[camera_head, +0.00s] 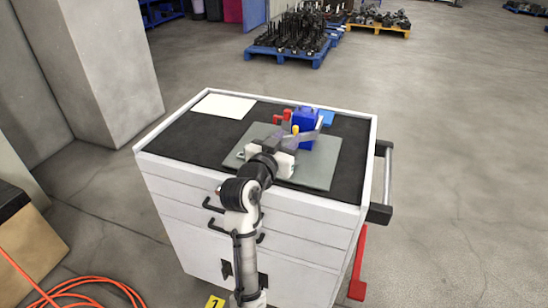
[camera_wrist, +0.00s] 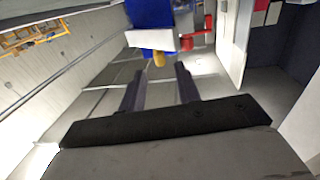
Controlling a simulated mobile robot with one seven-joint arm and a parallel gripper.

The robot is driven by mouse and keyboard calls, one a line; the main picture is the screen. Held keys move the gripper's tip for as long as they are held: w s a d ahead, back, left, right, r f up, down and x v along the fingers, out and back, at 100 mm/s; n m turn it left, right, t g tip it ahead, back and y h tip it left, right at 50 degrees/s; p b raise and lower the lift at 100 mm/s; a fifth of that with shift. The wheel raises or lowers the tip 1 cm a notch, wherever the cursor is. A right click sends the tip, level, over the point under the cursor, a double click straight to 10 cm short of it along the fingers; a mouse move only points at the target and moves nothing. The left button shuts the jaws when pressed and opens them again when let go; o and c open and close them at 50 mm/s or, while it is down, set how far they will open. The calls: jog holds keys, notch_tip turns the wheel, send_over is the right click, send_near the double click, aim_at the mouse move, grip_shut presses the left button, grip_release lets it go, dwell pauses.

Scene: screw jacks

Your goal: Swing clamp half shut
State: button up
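The clamp has a blue block (camera_head: 306,122), a grey arm (camera_head: 303,137), a yellow tip (camera_head: 295,129) and a red handle (camera_head: 282,116). It stands on a grey plate (camera_head: 322,172) on the cart. In the wrist view the blue block (camera_wrist: 150,14) is at the top, with the pale arm (camera_wrist: 152,40) below it. The yellow tip (camera_wrist: 159,59) shows between my fingertips, and the red part (camera_wrist: 198,34) is to the right. My gripper (camera_wrist: 159,70) is open, its fingers apart. I cannot tell whether either finger touches the clamp.
The white drawer cart has a black top (camera_head: 190,135) with a raised rim. A white sheet (camera_head: 224,106) lies at its back left, and a flat blue item (camera_head: 327,118) lies behind the clamp. Pallets of parts (camera_head: 295,38) stand far back. An orange hose (camera_head: 85,290) lies on the floor.

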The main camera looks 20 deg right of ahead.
jog(key=b+v, duration=0.1)
jog(key=v, duration=0.7)
